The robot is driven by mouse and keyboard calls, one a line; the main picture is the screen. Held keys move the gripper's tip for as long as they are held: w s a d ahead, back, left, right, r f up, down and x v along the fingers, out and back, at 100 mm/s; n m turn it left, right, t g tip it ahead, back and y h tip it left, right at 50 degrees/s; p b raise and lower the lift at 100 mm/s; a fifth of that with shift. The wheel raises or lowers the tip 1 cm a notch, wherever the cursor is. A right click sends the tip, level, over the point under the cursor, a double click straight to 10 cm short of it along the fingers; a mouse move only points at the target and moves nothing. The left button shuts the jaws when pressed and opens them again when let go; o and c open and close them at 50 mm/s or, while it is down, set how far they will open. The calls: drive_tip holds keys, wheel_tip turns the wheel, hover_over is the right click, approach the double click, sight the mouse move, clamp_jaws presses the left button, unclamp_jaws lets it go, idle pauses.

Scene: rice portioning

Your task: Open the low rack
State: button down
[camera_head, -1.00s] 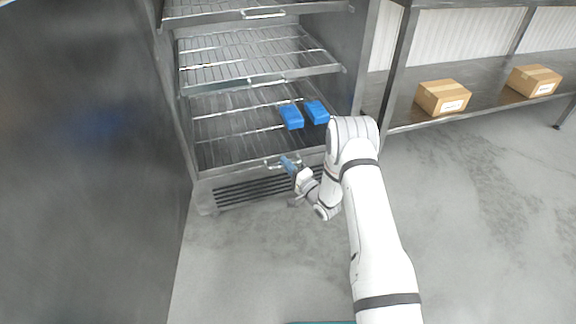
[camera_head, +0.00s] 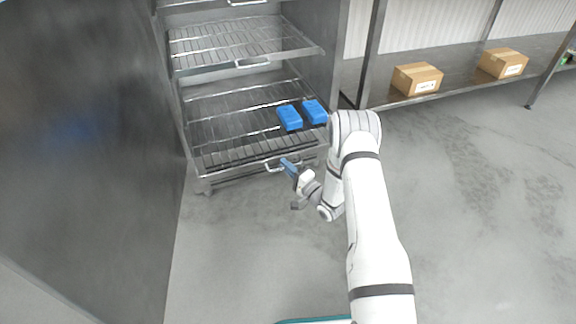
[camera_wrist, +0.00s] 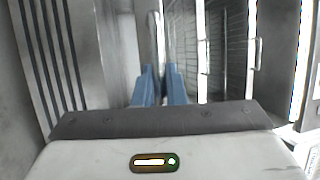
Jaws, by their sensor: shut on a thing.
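The low rack (camera_head: 232,139) is the lowest wire shelf of the steel cabinet and stands partly pulled out over the floor. Its handle (camera_head: 274,168) is a thin metal bar on the front edge. My gripper (camera_head: 288,164) is at the right part of this handle with its blue fingers shut on it. In the wrist view, the blue fingers (camera_wrist: 159,82) close on the pale upright bar of the handle (camera_wrist: 155,38). Two blue blocks (camera_head: 290,117) (camera_head: 315,111) lie on the rack at its right side.
Two wire racks (camera_head: 240,42) with handles are above the low one. A steel wall or door (camera_head: 85,160) stands to the left. A shelf unit at right holds two cardboard boxes (camera_head: 417,79) (camera_head: 503,63). The floor in front is clear.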

drive_tip(key=shift+s+a+f, duration=0.15)
drive_tip(key=shift+s+a, duration=0.05)
drive_tip(key=shift+a, duration=0.05)
drive_tip(key=c, duration=1.7)
unclamp_jaws()
drive_tip(key=shift+o, duration=1)
drive_tip(key=shift+w+d, duration=0.15)
drive_tip(key=shift+d, duration=0.05)
drive_tip(key=p+v, duration=0.2)
drive_tip(key=v, duration=0.6)
